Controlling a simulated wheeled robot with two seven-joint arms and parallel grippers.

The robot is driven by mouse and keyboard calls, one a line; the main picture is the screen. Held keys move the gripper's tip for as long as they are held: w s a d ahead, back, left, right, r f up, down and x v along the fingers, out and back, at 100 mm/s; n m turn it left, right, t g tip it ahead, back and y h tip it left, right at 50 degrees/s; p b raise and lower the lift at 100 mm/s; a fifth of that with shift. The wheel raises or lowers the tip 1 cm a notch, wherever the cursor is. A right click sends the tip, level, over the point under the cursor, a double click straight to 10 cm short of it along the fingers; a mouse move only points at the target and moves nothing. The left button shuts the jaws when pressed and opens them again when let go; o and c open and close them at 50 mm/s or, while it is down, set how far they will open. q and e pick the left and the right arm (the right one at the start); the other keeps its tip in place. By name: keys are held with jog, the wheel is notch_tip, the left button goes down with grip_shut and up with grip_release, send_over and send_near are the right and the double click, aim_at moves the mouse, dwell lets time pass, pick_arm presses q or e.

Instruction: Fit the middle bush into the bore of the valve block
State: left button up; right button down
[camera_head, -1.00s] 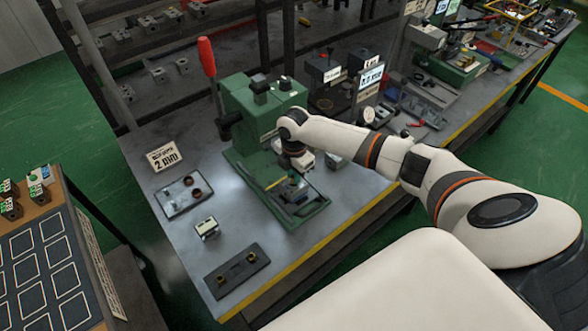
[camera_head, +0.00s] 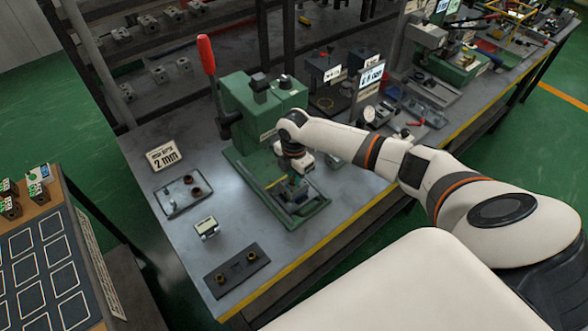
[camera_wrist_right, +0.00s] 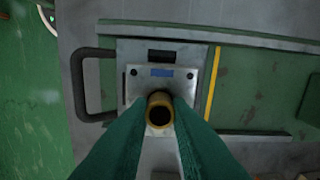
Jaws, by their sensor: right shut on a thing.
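My right gripper (camera_head: 294,179) points down over the tray of the green press in the head view. In the right wrist view its green fingers (camera_wrist_right: 160,122) are shut on a brass bush (camera_wrist_right: 159,103), a short hollow ring. The bush is in front of the grey valve block (camera_wrist_right: 141,84), which has a blue mark and dark corner holes. The bush and fingers cover the block's bore, so I cannot tell whether the bush has entered it. In the head view the arm and gripper partly hide the block. My left gripper is not in view.
A dark holder (camera_head: 236,277) with two brass bushes stands at the bench front. A small display unit (camera_head: 207,227), a tray with brown rings (camera_head: 177,207) and a 2 mm sign (camera_head: 163,156) are to the left. The green press (camera_head: 243,108) with its red-handled lever stands behind.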

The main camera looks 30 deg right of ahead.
jog(key=c, duration=1.3)
grip_release()
jog(key=shift+o, duration=0.2)
notch_tip(320, 180, up, 12)
jog(key=b, duration=0.2)
